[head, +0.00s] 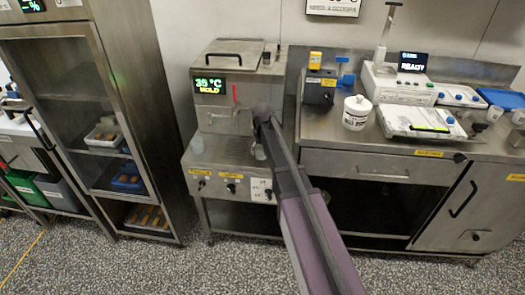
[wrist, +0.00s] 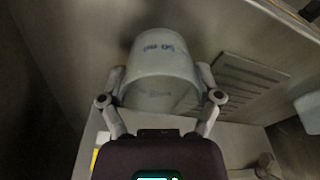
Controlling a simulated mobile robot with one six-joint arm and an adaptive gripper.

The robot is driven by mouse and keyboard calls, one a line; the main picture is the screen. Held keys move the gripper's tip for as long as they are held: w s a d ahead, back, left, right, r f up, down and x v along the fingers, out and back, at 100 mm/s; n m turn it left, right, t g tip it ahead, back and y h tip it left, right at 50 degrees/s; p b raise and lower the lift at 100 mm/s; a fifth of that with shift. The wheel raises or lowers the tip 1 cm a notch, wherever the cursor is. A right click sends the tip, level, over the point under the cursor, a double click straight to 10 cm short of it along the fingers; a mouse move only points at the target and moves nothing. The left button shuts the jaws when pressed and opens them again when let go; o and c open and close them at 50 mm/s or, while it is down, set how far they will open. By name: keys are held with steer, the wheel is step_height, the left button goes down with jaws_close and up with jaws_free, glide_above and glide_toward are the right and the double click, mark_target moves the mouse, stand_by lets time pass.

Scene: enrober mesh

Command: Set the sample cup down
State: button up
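The sample cup (wrist: 160,75) is pale and translucent with blue marks on its side. In the wrist view it sits between the two fingers of my gripper (wrist: 161,97), which press against its left and right sides. The writing appears upside down in this view.
A slotted grate (wrist: 240,82) lies right of the cup in the wrist view, with a pale object (wrist: 309,110) at the right edge. A white tub (head: 356,113) and instruments stand on the right-hand counter (head: 335,142).

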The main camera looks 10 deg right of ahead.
steer(key=shift+o, duration=0.3)
steer(key=shift+r, duration=0.15)
steer(key=shift+r, duration=0.1)
step_height(320, 180, up, 12)
steer(key=s+p, duration=0.1)
steer(key=p, duration=1.1)
steer(key=shift+s, duration=0.25)
steer(key=shift+s+d, duration=0.1)
stand_by(0.5)
steer(key=s+d+g, duration=0.1)
steer(key=s, duration=2.3)
steer(key=shift+s+d+f+m, duration=0.15)
steer(key=shift+s+f+m, duration=0.05)
steer(key=shift+s+m, duration=0.2)
steer(key=c, duration=0.6)
